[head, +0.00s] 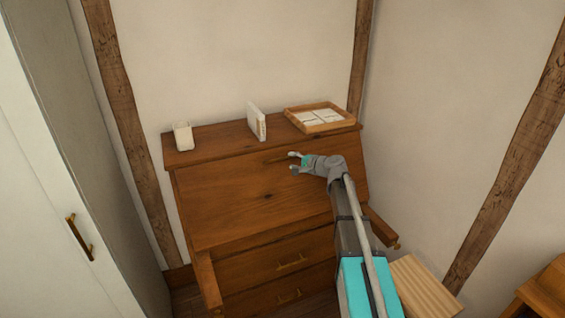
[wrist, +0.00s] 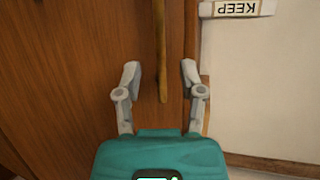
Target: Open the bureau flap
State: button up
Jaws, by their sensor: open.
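The wooden bureau has a slanted flap (head: 240,205), which is shut. A thin brass bar handle (head: 271,160) runs along the flap's upper part. My gripper (head: 293,162) is at the flap's upper right, by the handle's right end. In the wrist view my gripper (wrist: 161,72) is open, with one finger on each side of the handle (wrist: 161,40). The handle's end lies between the fingers. I cannot tell whether either finger touches it. Two support arms, left (head: 207,283) and right (head: 381,228), stick out below the flap.
On the bureau top (head: 215,137) stand a white cup (head: 183,136), a white upright block (head: 257,121) and a wooden tray (head: 320,119). A white wardrobe (head: 60,200) stands left. Drawers (head: 265,270) sit below.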

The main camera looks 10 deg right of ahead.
aim_at(283, 159)
jog(key=shift+b+x, duration=0.65)
jog(key=shift+x, duration=2.25)
grip_shut()
